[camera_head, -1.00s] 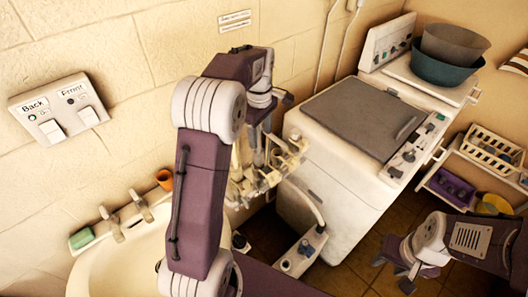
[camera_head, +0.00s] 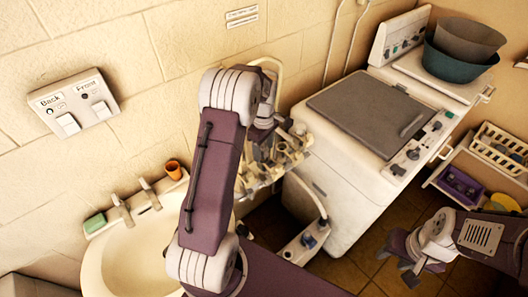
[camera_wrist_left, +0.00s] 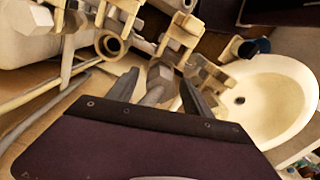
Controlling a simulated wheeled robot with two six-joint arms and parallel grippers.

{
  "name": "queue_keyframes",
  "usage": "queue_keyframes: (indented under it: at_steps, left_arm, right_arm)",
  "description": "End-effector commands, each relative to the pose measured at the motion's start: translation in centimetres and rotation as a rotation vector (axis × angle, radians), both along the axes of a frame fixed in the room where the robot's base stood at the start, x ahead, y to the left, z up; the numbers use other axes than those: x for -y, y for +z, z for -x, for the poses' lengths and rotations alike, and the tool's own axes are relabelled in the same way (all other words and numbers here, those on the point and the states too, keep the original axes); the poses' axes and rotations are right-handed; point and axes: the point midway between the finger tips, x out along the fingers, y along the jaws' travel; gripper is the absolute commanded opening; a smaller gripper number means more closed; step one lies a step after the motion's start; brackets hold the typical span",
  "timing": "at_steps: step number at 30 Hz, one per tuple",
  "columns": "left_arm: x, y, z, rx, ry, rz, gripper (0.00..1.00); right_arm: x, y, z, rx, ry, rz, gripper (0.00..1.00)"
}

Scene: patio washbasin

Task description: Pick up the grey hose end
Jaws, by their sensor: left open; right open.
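In the left wrist view, a pale grey, rounded tube-like piece (camera_wrist_left: 158,78) lies between the fingers of my left gripper (camera_wrist_left: 160,84). It looks like the grey hose end, though I cannot tell for sure. The fingers are open on either side of it, and no contact is clear. In the head view, my left arm covers most of the left gripper and the hose end cannot be made out. My right gripper (camera_head: 399,264) is open and empty at the lower right, well away from the rack.
A cream rack with several holders (camera_head: 285,155) stands between the washbasin (camera_head: 105,262) and the white washing machine (camera_head: 325,200). A curved pale hose reaches a white box (camera_head: 297,252) below. A wall panel (camera_head: 72,103) is at left. The tiled floor by my right gripper is clear.

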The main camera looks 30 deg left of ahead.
Motion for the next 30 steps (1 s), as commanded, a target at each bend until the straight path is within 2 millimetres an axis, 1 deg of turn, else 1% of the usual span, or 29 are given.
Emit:
queue_keyframes:
  at_steps: [6, 7, 13, 23, 26, 30]
  left_arm:
    - [0.0, -0.3, 0.0, 0.001, 0.0, 0.0, 0.59]
    - [0.0, -0.3, 0.0, 0.001, 0.0, 0.0, 0.56]
    - [0.0, -0.3, 0.0, 0.001, 0.0, 0.0, 0.01]
    - [0.0, 0.0, -0.1, 0.002, 0.0, -0.001, 0.0]
    - [0.0, 0.9, -0.1, 0.004, 0.0, -0.001, 0.0]
    - [0.0, 3.2, -0.2, 0.007, 0.0, -0.002, 0.0]
  right_arm:
    - [0.0, 0.0, 0.0, 0.0, 0.0, 0.0, 0.42]
    - [0.0, 0.0, 0.0, 0.0, 0.0, 0.0, 0.42]
    - [0.0, 0.0, 0.0, 0.0, 0.0, 0.0, 0.42]
    - [0.0, -0.1, 0.0, 0.0, 0.0, 0.0, 0.42]
    - [0.0, -0.5, 0.0, 0.0, 0.0, 0.0, 0.42]
    - [0.0, -1.2, 0.0, 0.0, 0.0, 0.0, 0.42]
